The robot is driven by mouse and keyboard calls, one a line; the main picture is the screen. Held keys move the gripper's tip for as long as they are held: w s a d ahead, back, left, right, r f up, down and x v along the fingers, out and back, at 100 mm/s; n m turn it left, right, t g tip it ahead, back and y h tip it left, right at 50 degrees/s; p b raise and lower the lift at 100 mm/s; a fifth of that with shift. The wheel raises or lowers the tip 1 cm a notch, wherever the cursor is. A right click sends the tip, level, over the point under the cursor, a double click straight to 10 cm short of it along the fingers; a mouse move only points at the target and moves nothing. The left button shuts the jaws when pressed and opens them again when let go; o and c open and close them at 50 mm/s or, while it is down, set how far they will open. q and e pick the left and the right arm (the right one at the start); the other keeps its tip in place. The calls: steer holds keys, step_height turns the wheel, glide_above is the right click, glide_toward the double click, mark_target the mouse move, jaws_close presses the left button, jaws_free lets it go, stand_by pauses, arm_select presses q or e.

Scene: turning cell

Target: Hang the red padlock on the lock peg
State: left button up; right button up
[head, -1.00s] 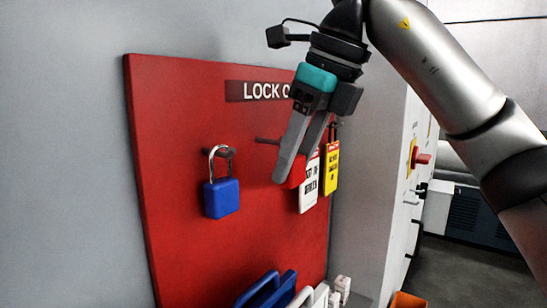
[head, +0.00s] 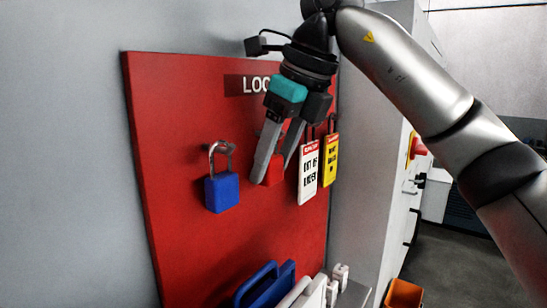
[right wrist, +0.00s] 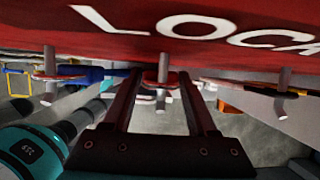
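The small red padlock (head: 274,171) is between the fingers of my right gripper (head: 270,168), in front of the red lockout board (head: 180,110). The fingers hold it by its sides and partly cover it. In the right wrist view the middle lock peg (right wrist: 162,70) stands between the two fingers (right wrist: 158,95), and part of the padlock's shackle shows close to it. I cannot tell whether the shackle is around the peg or just beside it. In the head view a finger hides most of this peg. My left gripper is not in view.
A blue padlock (head: 222,192) hangs on the left peg. A white tag (head: 309,172) and a yellow tag (head: 330,160) hang just right of my gripper. Blue (head: 268,288) and white handled items stand below. A grey cabinet (head: 375,170) is at the right.

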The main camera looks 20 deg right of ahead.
steer(key=shift+o, duration=1.3)
steer(key=shift+r, duration=0.1)
steer(key=p+v, duration=0.2)
steer(key=v, duration=1.3)
steer(key=shift+a+r, duration=0.2)
steer(key=shift+a, duration=0.1)
